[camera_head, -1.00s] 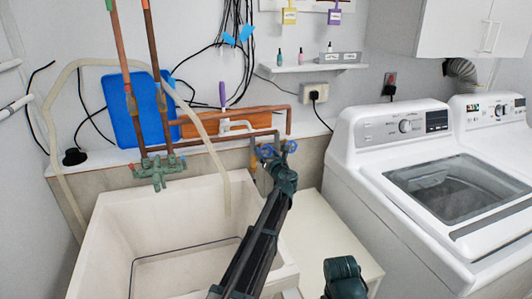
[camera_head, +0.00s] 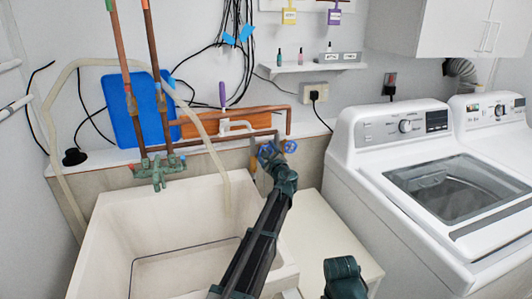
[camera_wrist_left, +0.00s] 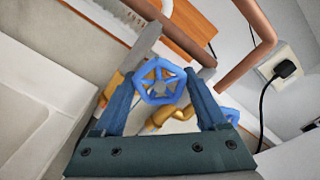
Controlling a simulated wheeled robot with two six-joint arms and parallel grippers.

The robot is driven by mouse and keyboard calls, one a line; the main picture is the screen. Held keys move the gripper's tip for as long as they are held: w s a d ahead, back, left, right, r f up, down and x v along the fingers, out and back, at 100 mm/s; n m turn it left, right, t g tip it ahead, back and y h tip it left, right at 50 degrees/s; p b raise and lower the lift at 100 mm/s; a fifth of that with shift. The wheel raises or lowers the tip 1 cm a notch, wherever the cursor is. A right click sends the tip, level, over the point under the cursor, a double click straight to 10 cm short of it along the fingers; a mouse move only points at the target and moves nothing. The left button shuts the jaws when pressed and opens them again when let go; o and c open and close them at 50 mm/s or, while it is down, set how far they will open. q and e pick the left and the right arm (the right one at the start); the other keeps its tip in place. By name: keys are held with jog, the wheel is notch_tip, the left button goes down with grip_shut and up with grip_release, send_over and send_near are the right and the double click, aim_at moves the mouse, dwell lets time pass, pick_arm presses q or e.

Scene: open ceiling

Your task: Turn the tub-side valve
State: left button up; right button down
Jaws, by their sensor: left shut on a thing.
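Two blue handwheels sit on the copper pipework behind the tub's right back corner. The tub-side valve (camera_head: 267,152) is the left one, and it also shows as a spoked blue wheel in the left wrist view (camera_wrist_left: 160,82). The other valve (camera_head: 290,146) is just to its right, partly hidden behind a finger in the wrist view (camera_wrist_left: 231,115). My left gripper (camera_wrist_left: 160,86) is shut on the tub-side valve, with one blue finger on each side of its rim.
The cream tub (camera_head: 108,222) stands at left, with a green faucet (camera_head: 157,172) behind it. Copper pipes (camera_head: 240,108) run close around the valves. A white washer (camera_head: 347,160) stands at right. A black plug and cord (camera_wrist_left: 284,70) are right of the gripper.

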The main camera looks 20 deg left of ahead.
pick_arm(q)
jog(key=n, duration=0.5)
jog(key=shift+n, duration=0.3)
jog(key=n, duration=0.5)
jog(key=shift+n, duration=0.3)
jog(key=n, duration=0.5)
jog(key=shift+s, duration=0.1)
jog(key=n, duration=0.5)
jog(key=shift+n, duration=0.4)
jog(key=n, duration=2.1)
jog(key=shift+n, duration=0.3)
